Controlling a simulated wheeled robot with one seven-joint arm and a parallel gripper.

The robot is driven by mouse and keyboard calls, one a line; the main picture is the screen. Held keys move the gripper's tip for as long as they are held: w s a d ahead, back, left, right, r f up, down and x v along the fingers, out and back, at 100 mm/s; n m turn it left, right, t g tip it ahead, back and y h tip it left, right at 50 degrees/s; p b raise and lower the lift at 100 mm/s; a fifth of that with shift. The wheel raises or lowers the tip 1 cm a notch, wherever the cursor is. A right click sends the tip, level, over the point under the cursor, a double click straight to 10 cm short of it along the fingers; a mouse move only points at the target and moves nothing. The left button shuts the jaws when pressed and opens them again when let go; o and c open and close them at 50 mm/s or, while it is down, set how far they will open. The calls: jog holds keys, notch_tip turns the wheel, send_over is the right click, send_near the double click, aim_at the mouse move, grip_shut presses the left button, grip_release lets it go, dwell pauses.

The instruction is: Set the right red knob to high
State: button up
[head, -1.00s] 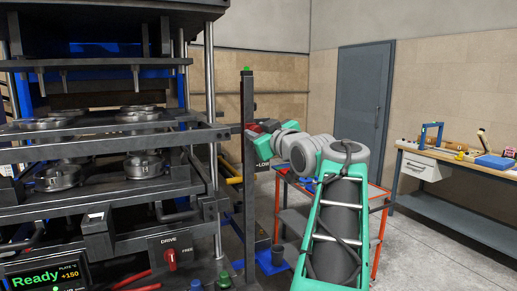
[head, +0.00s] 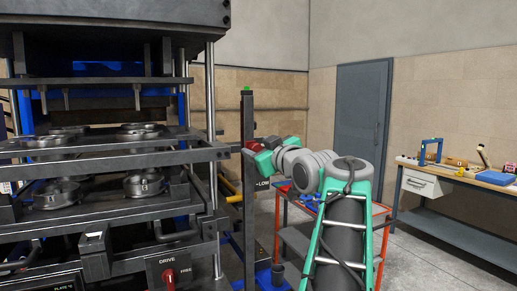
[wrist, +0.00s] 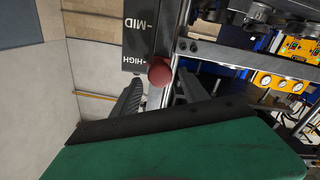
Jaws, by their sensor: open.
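The red knob (wrist: 159,72) shows in the wrist view in front of a dark upright post (wrist: 138,20) with white MID and HIGH marks. It sits close beside the HIGH mark, past MID. My gripper (wrist: 158,88) is open, with one dark finger on each side of the knob. I cannot tell whether either finger touches it. In the head view my gripper (head: 257,148) reaches from the right to the green-topped post (head: 247,120). The LOW mark shows lower on this post, and the knob is hard to separate from my gripper there.
The press (head: 110,150), with round moulds on its shelves, fills the left. A DRIVE knob (head: 168,280) sits low on its front. A red-edged cart (head: 380,210) stands behind my arm. A workbench (head: 455,175) is at the far right, with bare floor before it.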

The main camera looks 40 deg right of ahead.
jog(key=b+v, duration=0.2)
jog(key=v, duration=0.5)
jog(key=shift+s, duration=0.15)
jog(key=w+a+f+m+g+y, duration=0.1)
jog(key=w+a+f+g+y, duration=0.2)
jog(key=a+f, duration=0.75)
jog(key=w+a+f+m+g+y, duration=0.1)
jog(key=w+a+f+g, duration=0.25)
jog(key=a+f, duration=0.65)
jog(key=s+a+f+g, duration=0.3)
jog(key=s+a+f, duration=0.3)
jog(key=f, duration=0.7)
jog(key=s+a+f+n+g+y, duration=0.1)
jog(key=s+a+f+g, duration=0.3)
jog(key=f, duration=0.9)
jog(key=s+a, duration=0.3)
jog(key=s, duration=0.2)
jog(key=shift+s+g, duration=0.1)
jog(key=shift+g, duration=0.15)
jog(key=shift+c, duration=0.2)
